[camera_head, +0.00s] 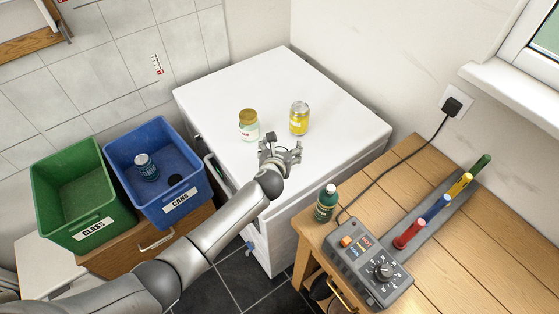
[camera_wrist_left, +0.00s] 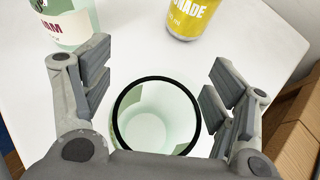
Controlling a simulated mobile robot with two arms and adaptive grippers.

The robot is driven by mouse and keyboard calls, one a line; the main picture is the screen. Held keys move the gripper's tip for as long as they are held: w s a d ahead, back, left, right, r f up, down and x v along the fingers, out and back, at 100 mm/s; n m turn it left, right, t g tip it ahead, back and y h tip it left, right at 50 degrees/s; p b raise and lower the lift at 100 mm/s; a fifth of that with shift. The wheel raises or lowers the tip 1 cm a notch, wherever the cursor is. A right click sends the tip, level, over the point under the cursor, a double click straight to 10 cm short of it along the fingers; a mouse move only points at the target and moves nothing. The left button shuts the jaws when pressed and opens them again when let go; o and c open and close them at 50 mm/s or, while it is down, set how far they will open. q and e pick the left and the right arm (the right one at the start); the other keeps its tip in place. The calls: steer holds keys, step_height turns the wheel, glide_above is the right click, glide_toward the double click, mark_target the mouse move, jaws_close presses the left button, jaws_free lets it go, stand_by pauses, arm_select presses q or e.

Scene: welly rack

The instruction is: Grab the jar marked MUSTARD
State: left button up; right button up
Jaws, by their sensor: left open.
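No label reading MUSTARD is legible in either view. In the left wrist view an open, pale green glass jar (camera_wrist_left: 150,130) with a black rim stands between the fingers of my left gripper (camera_wrist_left: 162,85); its label is hidden. My left gripper is open, with gaps beside the jar. In the head view the gripper (camera_head: 281,151) is over the white top and I cannot make out this jar.
A yellow can (camera_head: 299,118) ending in "ADE" stands behind the gripper on the white appliance (camera_head: 340,125). Green GLASS bin (camera_head: 73,190) and blue CANS bin (camera_head: 150,150) are left. A dark green bottle (camera_head: 326,203) and control box (camera_head: 368,262) are on the wooden bench (camera_head: 470,255).

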arm_select(q)
steer(key=c, duration=1.2)
steer(key=shift+w+r, duration=0.1)
